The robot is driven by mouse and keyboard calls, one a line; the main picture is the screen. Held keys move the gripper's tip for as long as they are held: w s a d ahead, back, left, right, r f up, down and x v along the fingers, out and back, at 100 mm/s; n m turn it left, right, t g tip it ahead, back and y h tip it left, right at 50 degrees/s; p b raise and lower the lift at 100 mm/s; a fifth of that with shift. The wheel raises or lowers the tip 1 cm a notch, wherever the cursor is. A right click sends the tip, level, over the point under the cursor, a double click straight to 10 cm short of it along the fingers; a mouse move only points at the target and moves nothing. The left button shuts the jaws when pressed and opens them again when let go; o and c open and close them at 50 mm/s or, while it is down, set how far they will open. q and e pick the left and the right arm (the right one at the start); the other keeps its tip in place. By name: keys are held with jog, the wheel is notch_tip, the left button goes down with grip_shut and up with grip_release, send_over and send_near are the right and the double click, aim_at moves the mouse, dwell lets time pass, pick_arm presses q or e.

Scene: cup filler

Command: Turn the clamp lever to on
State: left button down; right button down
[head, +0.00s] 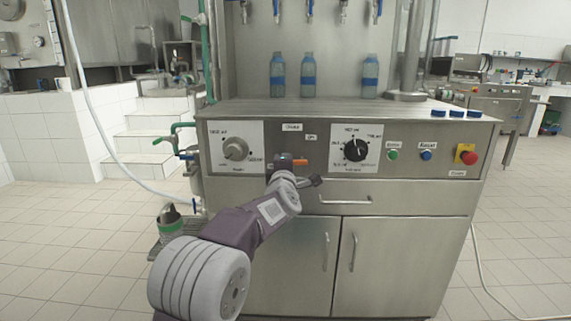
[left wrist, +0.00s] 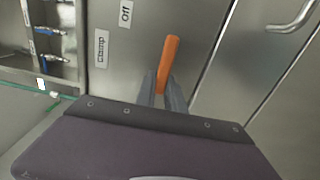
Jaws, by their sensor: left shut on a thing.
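The clamp lever (head: 302,162) has an orange handle and sits on the cabinet's front panel. It points to the right in the head view. Above it are the Clamp label (head: 292,127) and the Off label (head: 311,137). My left gripper (head: 284,161) is at the lever, with its arm reaching up from the lower left. In the left wrist view the gripper's fingers (left wrist: 161,92) close around the lower part of the orange handle (left wrist: 168,58). The lever's pivot is hidden by the gripper. My right gripper is not in view.
A large grey dial (head: 236,148) is left of the lever and a black dial (head: 356,149) is right of it. Green and blue buttons and a red stop button (head: 469,157) lie farther right. A drawer handle (head: 345,201) is below. Bottles (head: 308,75) stand on top.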

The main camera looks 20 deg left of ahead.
pick_arm(q)
jog(key=c, duration=1.4)
grip_release()
jog(key=shift+f, duration=0.1)
jog(key=shift+c, duration=0.2)
jog(key=shift+s, duration=0.1)
jog(key=p+v, duration=0.1)
jog(key=v, duration=0.8)
